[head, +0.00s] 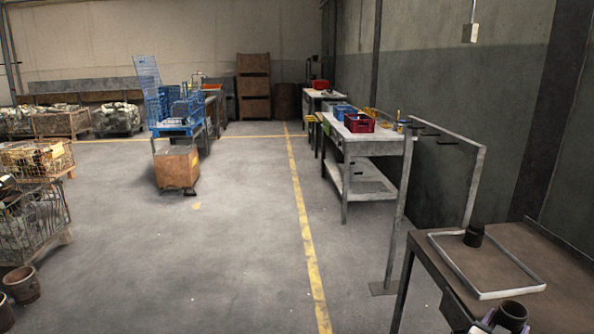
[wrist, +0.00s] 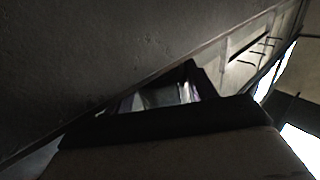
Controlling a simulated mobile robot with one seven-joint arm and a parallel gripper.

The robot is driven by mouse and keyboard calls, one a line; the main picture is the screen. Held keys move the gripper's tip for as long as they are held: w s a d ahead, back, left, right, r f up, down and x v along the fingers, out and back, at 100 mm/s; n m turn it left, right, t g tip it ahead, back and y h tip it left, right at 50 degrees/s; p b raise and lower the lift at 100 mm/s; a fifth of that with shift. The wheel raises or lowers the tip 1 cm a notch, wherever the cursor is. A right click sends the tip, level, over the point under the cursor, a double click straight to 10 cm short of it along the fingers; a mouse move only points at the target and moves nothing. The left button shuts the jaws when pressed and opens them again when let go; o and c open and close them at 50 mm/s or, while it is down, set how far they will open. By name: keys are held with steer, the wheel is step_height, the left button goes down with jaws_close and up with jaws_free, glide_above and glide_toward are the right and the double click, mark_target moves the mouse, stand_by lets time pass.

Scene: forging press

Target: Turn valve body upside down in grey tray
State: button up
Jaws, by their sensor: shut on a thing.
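The grey tray (head: 433,248) is a thin-rimmed rectangle on the brown table at the lower right of the head view. A dark, stepped round part (head: 474,235) stands upright at its far left side. A second dark part, a hollow cylinder that looks like a valve body (head: 512,314), shows at the bottom edge by the tray's near corner, its open end visible. Pale pieces beside it seem to be my gripper, mostly cut off. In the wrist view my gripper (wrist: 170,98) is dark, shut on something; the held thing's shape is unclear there.
A grey wall runs along the right of the table (head: 420,262). A grey panel (head: 440,180) on posts stands behind it. Farther back is a workbench (head: 375,146) with a red bin (head: 358,123).

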steer(key=shift+r+p, duration=2.75)
steer(key=shift+r, duration=1.25)
step_height(320, 180, up, 9)
steer(key=p, duration=0.6)
steer(key=shift+m+b, duration=1.65)
steer(key=shift+m, duration=2.95)
